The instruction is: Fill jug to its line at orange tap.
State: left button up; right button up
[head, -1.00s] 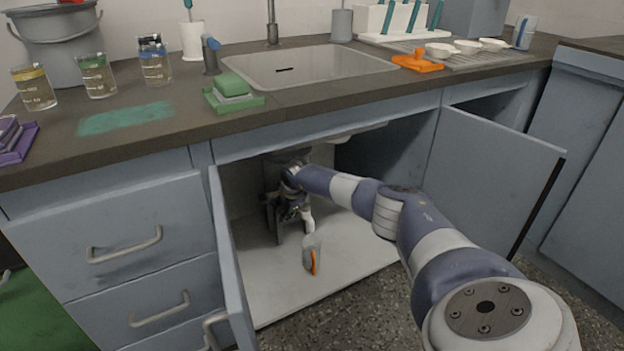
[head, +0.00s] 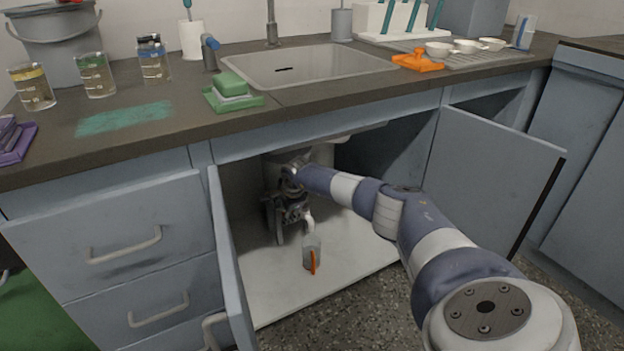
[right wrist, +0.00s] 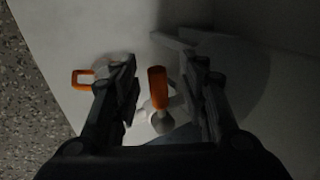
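A small greyish jug (head: 311,245) with an orange handle stands upright on the cabinet floor under the sink. In the right wrist view its orange handle (right wrist: 80,80) shows at the left, and its body is partly hidden by a finger. A pale spout (head: 309,222) is just above the jug. The orange tap lever (right wrist: 157,88) stands between the fingers of my right gripper (right wrist: 163,82), with a gap on both sides. My right gripper (head: 288,215) is open inside the cabinet, behind the jug. The fill line and any liquid cannot be made out. My left gripper is out of view.
Open cabinet doors stand left (head: 228,265) and right (head: 490,175) of my right arm. The sink (head: 310,66) is above. The cabinet floor (head: 270,290) is clear in front of the jug. Several beakers stand on the counter (head: 165,127).

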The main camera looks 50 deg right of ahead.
jog(key=s+a+r, duration=0.1)
jog(key=s+a, duration=0.1)
jog(key=s, duration=0.4)
jog(key=s+a+r, duration=0.1)
jog(key=s+a, duration=0.1)
jog(key=s, duration=0.4)
jog(key=shift+s+a+r, duration=0.3)
jog(key=shift+r, duration=0.05)
jog(key=shift+f, duration=0.1)
dwell(0.6)
